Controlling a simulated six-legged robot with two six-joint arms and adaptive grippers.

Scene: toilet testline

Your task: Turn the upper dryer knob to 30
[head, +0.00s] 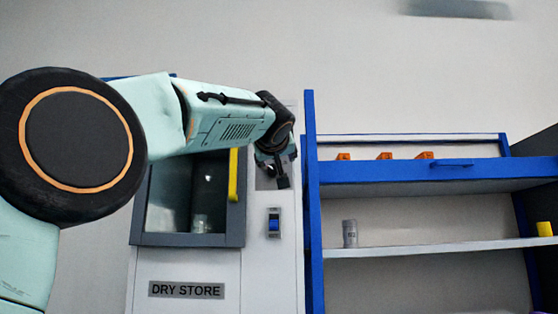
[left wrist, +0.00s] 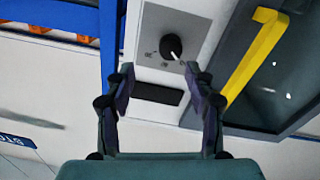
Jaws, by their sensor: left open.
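The upper dryer knob (left wrist: 175,48) is a round black dial with a white pointer, on a grey plate (left wrist: 150,65) with small marks I cannot read. In the left wrist view the pointer aims down and to the right. My left gripper (left wrist: 160,74) is open and empty, its two fingers apart, with the knob beyond the fingertips and towards the right finger. In the head view my left gripper (head: 279,172) is in front of the upper panel of the white dryer cabinet (head: 258,270) and hides the knob. My right gripper is in neither view.
The dryer door (head: 238,228) has a yellow handle (head: 233,175), which also shows close beside the plate in the wrist view (left wrist: 255,60). A blue switch (head: 274,222) sits below. A blue-framed shelf (head: 311,220) stands just right, holding a grey can (head: 350,234) and orange items (head: 384,156).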

